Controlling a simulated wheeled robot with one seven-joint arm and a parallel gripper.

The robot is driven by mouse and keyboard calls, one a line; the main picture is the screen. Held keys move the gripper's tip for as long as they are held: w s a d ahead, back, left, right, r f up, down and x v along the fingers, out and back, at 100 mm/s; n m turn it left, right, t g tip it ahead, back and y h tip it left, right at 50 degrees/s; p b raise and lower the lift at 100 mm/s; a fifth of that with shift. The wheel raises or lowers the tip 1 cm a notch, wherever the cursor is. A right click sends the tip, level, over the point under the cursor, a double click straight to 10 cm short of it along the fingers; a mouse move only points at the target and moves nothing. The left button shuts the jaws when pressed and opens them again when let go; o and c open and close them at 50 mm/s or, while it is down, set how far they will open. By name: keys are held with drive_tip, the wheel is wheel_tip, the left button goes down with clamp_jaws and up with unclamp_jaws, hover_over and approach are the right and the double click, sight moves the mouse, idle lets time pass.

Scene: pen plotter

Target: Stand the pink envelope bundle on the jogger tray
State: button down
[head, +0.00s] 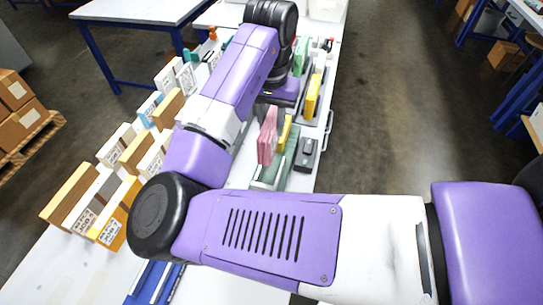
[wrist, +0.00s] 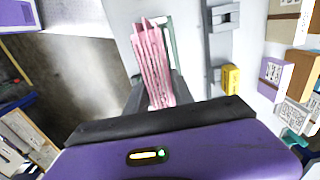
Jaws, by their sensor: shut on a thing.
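The pink envelope bundle (head: 267,136) hangs upright below my gripper over the long white table. In the wrist view the bundle (wrist: 153,62) stands out between the two dark fingers. My gripper (wrist: 157,92) is shut on it. In the head view my forearm and wrist hide much of the gripper. A pale tray with green parts (head: 268,181) lies on the table just below and in front of the bundle; I cannot tell for certain that it is the jogger tray, or whether the bundle touches it.
A yellow bundle (head: 313,95) stands farther back on the right side of the table. A dark grey device (head: 306,154) sits near the right edge. Several boxes and labelled packs (head: 135,152) line the left side. A floor aisle (head: 380,150) lies open to the right.

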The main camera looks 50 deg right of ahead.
wheel_tip(320, 180, down, 12)
drive_tip(key=shift+f+p, duration=0.1)
drive_tip(key=shift+p, duration=0.25)
drive_tip(key=c, duration=1.1)
unclamp_jaws()
wheel_tip(320, 180, up, 12)
drive_tip(key=shift+r+b, duration=0.1)
drive_tip(key=shift+b, duration=0.5)
